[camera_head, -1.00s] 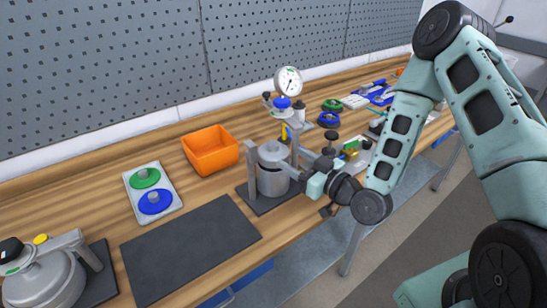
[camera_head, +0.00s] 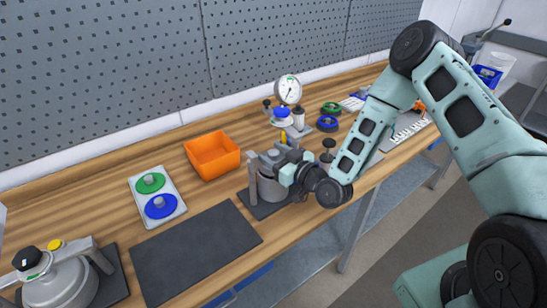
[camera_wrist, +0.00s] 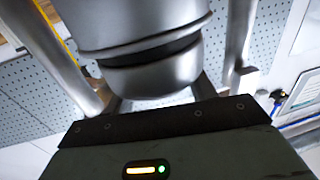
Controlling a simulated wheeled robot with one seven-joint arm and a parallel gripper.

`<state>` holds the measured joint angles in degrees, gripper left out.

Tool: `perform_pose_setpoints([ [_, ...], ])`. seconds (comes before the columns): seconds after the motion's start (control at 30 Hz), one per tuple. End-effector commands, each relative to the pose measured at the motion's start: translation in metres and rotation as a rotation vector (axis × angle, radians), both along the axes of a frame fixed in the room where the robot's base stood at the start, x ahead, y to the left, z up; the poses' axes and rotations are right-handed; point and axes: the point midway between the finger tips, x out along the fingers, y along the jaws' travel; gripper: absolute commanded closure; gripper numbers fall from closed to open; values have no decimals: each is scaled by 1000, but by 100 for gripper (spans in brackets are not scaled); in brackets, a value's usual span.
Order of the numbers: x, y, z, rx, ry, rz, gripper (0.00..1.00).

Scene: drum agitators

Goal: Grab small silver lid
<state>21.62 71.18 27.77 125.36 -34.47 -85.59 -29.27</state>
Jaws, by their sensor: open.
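A small silver drum (camera_head: 270,187) stands on a dark plate in the middle of the bench, with upright metal posts beside it. My gripper (camera_head: 276,158) is at the top of this drum and hides most of its lid. In the wrist view, a rounded silver metal body (camera_wrist: 150,45) with a ridged rim fills the upper middle, close in front of my open gripper (camera_wrist: 160,98). Parts of both fingers show just behind its lower end. I cannot tell whether they touch it, or where the lid meets the drum.
A larger silver vessel (camera_head: 62,284) stands at the lower left. A dark mat (camera_head: 196,250), an orange bin (camera_head: 212,155) and a tray (camera_head: 139,191) with green and blue discs lie left of the drum. A dial gauge (camera_head: 288,90) stands behind it. Metal posts (camera_wrist: 238,45) flank the gripper.

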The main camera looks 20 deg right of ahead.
Motion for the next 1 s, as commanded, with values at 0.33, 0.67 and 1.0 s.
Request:
perform_pose_setpoints([
  [0.33, 0, 0, 1, 2, -4, 0, 100],
  [0.67, 0, 0, 5, 1, -5, 0, 100],
  [1.0, 1, 0, 40, -1, -9, 0, 100],
])
